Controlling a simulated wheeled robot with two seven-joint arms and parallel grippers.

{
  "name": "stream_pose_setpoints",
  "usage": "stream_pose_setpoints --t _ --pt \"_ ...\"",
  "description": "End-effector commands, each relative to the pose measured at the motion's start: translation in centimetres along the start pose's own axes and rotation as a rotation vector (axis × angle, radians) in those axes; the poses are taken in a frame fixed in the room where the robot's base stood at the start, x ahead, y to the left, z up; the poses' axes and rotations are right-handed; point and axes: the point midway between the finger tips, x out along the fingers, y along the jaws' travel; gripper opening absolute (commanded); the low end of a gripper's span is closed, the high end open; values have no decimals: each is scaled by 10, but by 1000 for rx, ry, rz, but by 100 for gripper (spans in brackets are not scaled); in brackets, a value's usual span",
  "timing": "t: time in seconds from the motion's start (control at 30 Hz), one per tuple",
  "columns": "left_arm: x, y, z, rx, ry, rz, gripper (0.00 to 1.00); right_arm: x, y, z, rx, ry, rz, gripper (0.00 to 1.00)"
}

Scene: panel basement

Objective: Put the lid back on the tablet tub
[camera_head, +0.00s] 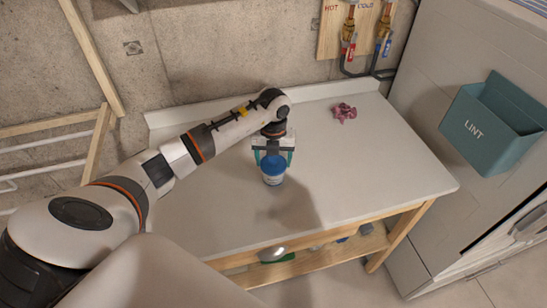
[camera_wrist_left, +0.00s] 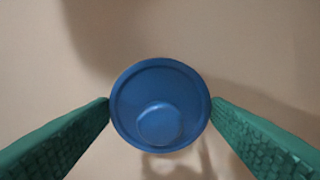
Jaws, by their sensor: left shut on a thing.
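The tablet tub (camera_head: 272,180) stands on the white worktop, its pale, labelled side showing below a blue lid (camera_head: 273,167). The lid is at the top of the tub; I cannot tell from here whether it is seated or just above. My left gripper (camera_head: 273,158) points down over it, with its green fingers shut on the lid from both sides. In the left wrist view the round blue lid (camera_wrist_left: 160,85) sits between the fingertips and hides the tub beneath. My right gripper is not in view.
The white worktop (camera_head: 350,165) is mostly clear around the tub. A crumpled pink thing (camera_head: 344,112) lies near the back edge. A teal lint bin (camera_head: 490,125) hangs on the grey cabinet at the right. Hot and cold valves are on the back wall. A shelf below holds several items.

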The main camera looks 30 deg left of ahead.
Motion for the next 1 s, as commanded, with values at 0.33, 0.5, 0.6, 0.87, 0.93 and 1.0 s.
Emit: stream_pose_setpoints --t 0.33,0.5,0.6,0.87,0.93,1.0 --pt "0 0 0 0 1 0 50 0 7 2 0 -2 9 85" --pt "0 0 0 1 1 0 50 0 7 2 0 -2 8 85" --pt "0 0 0 1 1 1 50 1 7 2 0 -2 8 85" --pt "0 0 1 0 0 0 50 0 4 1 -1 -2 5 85" --pt "0 0 1 0 0 0 50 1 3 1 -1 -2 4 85" --pt "1 0 1 0 0 0 50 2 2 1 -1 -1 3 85"
